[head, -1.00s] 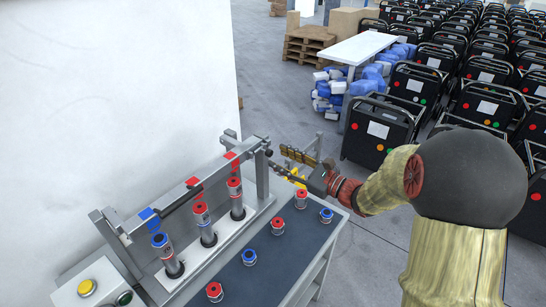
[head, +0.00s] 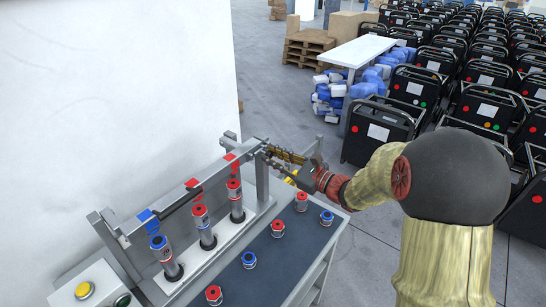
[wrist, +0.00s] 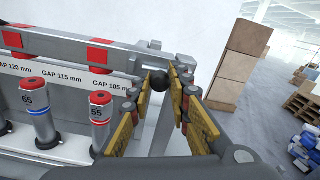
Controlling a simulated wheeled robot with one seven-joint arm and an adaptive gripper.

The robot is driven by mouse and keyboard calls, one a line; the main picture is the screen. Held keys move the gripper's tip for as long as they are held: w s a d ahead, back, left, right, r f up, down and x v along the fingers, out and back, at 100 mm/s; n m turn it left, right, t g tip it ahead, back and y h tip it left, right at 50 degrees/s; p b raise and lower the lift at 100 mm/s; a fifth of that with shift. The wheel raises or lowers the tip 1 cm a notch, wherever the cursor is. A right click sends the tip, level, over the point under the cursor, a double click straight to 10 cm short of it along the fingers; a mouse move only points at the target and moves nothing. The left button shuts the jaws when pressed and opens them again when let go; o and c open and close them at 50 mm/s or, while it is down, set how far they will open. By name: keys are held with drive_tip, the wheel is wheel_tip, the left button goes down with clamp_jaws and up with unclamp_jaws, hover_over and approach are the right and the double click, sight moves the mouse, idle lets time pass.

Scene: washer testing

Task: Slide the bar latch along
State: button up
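The bar latch is a grey metal bar (head: 183,190) running along the top of the test frame, with a dark round knob (wrist: 159,81) at its near end in the wrist view. My gripper (head: 272,154) is at the right end of the frame in the head view. In the wrist view my gripper (wrist: 160,79) has its yellow-padded fingers apart, one on each side of the knob. Narrow gaps seem to show between knob and pads; contact cannot be told. In the head view the fingers partly hide the knob.
Red- and blue-capped cylinders (head: 202,226) stand in the frame under gap labels. Several short capped pieces (head: 249,260) sit on the dark bench top (head: 285,262). A yellow button (head: 84,290) is at lower left. A white wall (head: 110,100) rises behind the frame.

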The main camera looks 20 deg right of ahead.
clamp_jaws()
idle(0.4)
drive_tip(key=s+a, duration=0.2)
drive_tip(key=shift+a, duration=0.35)
drive_tip(key=o, duration=0.5)
unclamp_jaws()
drive_tip(key=shift+a, duration=0.1)
drive_tip(key=shift+o, duration=0.4)
